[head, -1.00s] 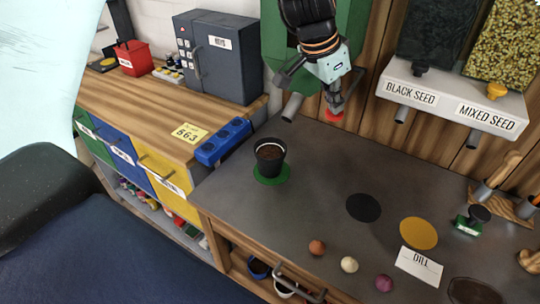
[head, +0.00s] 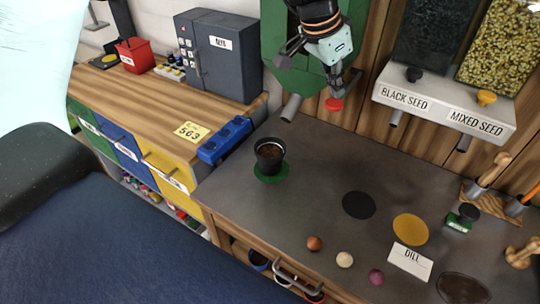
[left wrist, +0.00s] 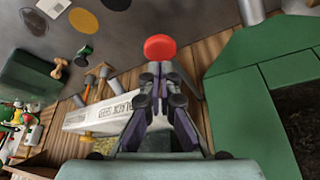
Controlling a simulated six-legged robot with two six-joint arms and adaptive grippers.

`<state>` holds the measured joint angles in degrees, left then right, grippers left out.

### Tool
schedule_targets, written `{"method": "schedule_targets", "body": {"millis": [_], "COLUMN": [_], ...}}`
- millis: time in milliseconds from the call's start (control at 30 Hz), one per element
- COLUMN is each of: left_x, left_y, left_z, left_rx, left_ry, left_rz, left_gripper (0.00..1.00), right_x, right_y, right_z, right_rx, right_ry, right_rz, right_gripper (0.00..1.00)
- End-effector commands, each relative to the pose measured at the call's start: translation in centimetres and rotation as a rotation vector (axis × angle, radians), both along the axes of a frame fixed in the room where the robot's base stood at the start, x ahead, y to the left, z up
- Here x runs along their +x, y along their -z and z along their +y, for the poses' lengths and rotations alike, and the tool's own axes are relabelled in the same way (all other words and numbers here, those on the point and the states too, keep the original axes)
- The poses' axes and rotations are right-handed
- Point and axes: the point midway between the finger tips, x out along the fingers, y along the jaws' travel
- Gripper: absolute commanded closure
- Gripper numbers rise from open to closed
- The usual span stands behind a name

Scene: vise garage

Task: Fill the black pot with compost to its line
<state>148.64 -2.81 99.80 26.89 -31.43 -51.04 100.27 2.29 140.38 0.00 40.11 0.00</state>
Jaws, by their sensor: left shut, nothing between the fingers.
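The black pot (head: 270,157) stands upright on a green disc (head: 271,179) on the grey bench, with brown compost inside. Its fill line cannot be made out clearly. The green compost hopper (head: 272,32) is on the wall behind, its grey spout (head: 291,107) above and behind the pot. A red knob (head: 334,104) is right of the spout. My left gripper (head: 337,92) is shut and empty, its tips close at the knob; contact cannot be told. In the left wrist view the shut fingers (left wrist: 157,72) point at the red knob (left wrist: 160,47). My right gripper is not visible.
A blue block (head: 224,140) lies left of the pot. Black seed and mixed seed dispensers with a white front (head: 443,104) are at the right. Black (head: 359,205) and yellow (head: 410,229) discs, a dill card (head: 410,262) and small balls (head: 344,260) lie at the front right.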

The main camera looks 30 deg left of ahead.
Motion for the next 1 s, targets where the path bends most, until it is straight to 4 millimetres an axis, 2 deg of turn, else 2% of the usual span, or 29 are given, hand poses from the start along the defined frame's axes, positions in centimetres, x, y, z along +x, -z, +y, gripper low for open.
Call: {"method": "schedule_targets", "body": {"millis": [567, 1000], "left_x": [0.0, 0.0], "left_y": [-0.1, -3.7], "left_z": [0.0, 0.0], "left_rx": [0.000, -0.001], "left_ry": [0.000, -0.001], "left_rz": [0.000, -0.001], "left_gripper": [1.00, 1.00], "right_x": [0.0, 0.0], "right_y": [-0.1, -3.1], "right_z": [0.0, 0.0], "right_rx": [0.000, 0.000], "right_ry": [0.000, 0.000], "right_rz": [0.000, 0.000], "right_gripper": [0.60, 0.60]}}
